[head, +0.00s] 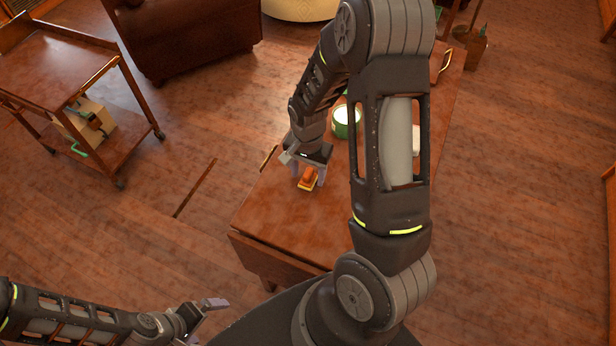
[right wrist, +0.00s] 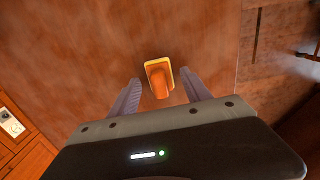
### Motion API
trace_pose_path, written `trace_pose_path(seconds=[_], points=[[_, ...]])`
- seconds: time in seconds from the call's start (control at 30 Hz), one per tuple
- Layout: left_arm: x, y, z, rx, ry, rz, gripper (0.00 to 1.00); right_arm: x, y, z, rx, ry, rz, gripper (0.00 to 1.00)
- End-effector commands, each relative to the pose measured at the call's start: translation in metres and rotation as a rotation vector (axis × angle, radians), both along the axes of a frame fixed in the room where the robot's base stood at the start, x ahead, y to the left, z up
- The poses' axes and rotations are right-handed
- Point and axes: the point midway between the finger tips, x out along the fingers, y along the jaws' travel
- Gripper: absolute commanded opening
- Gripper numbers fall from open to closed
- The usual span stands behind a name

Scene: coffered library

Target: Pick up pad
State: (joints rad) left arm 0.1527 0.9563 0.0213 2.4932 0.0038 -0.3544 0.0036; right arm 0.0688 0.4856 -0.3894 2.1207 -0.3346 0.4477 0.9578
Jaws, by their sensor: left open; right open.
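The pad (head: 308,179) is a small block with an orange top on a yellow base, lying on the wooden table (head: 270,222). In the right wrist view the pad (right wrist: 158,77) lies ahead of and between the two open fingers. My right gripper (head: 309,178) is open above the table at the pad, its fingers (right wrist: 159,92) on either side with gaps. I cannot tell its exact height above the table. My left gripper (head: 212,308) is open and empty at the lower left, away from the table.
A green and white round container (head: 345,122) stands on the table beyond the pad, partly behind my right arm. A white object (head: 416,140) is partly hidden by that arm. A wooden cart (head: 62,70) with a box (head: 88,122) stands left. Open floor lies between cart and table.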

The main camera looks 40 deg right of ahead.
Motion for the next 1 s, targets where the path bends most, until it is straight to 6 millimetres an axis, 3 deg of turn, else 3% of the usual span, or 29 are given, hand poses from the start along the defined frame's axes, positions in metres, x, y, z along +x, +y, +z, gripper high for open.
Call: trace_pose_path(seconds=[0.7,1.0], points=[[0.0001,0.0,0.0,0.0,0.0,0.0,1.0,0.0,0.0,0.0001,0.0,0.0,0.0,0.01],[0.0,-0.0001,0.0001,0.0,0.0,0.0,1.0,0.0001,0.0,0.0002,0.0,0.0,0.0,0.0]])
